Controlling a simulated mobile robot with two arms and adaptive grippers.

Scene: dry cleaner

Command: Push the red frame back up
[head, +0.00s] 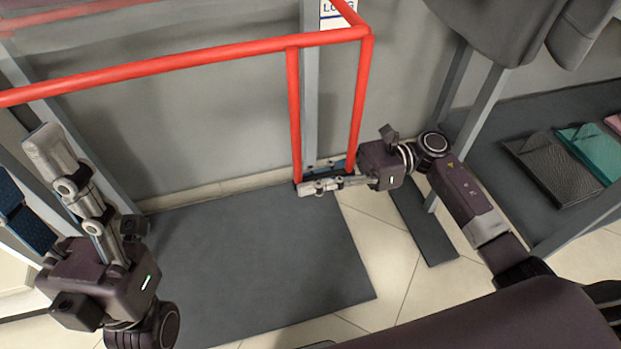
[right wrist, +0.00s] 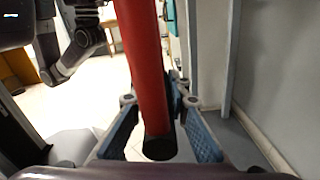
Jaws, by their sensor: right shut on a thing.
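The red frame (head: 190,60) is a tubular rail with a long horizontal top bar and two posts hanging down at its right end. My right gripper (head: 312,182) is at the lower end of these posts, low above the dark mat. In the right wrist view a red post (right wrist: 143,65) with a black end cap runs between its blue-padded fingers (right wrist: 163,120), and the gripper is shut on it. My left gripper (head: 27,165) is at the far left, below the top bar, with its fingers spread and nothing visible between them.
A dark floor mat (head: 250,270) lies below the frame. A grey upright (head: 310,90) stands behind it, against the wall. At right a dark shelf (head: 510,120) holds folded fabrics (head: 555,165), with dark garments (head: 500,25) hanging above.

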